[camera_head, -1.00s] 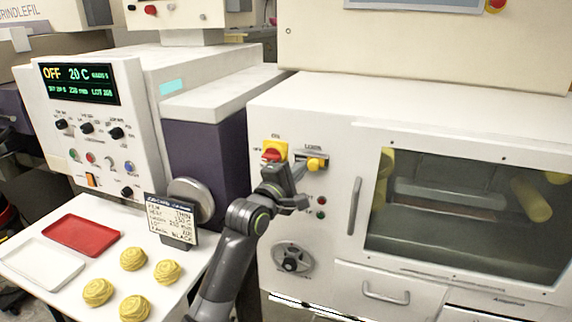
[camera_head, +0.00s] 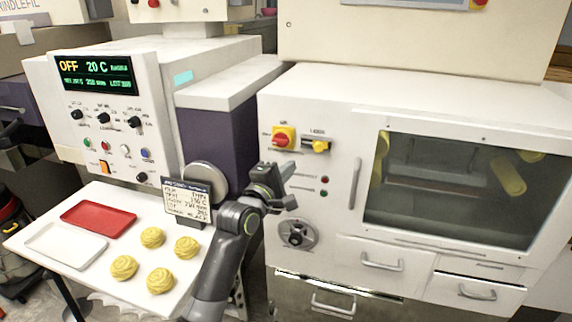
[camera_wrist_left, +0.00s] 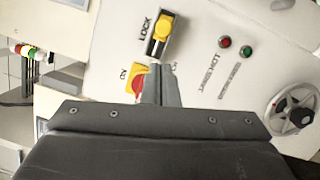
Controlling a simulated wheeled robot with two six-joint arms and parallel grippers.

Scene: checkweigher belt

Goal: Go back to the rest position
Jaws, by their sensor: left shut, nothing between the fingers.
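My left gripper (camera_head: 270,178) is in front of the white machine's control panel, below the red and yellow rotary switch (camera_head: 283,137) and the yellow lock slider (camera_head: 317,146). Its fingers are shut with nothing between them. In the left wrist view the shut fingers (camera_wrist_left: 160,85) show in front of the panel, overlapping the red and yellow switch (camera_wrist_left: 139,80) in the picture, with the lock slider (camera_wrist_left: 160,32) beyond their tips. In the head view the gripper is apart from both controls. My right gripper is not in view.
A white table holds a red tray (camera_head: 98,217), a white tray (camera_head: 66,246) and several yellow dough nests (camera_head: 153,237). A sign (camera_head: 187,202) stands close to my left arm. The handwheel (camera_head: 297,233) and closed window door (camera_head: 450,190) are on the machine.

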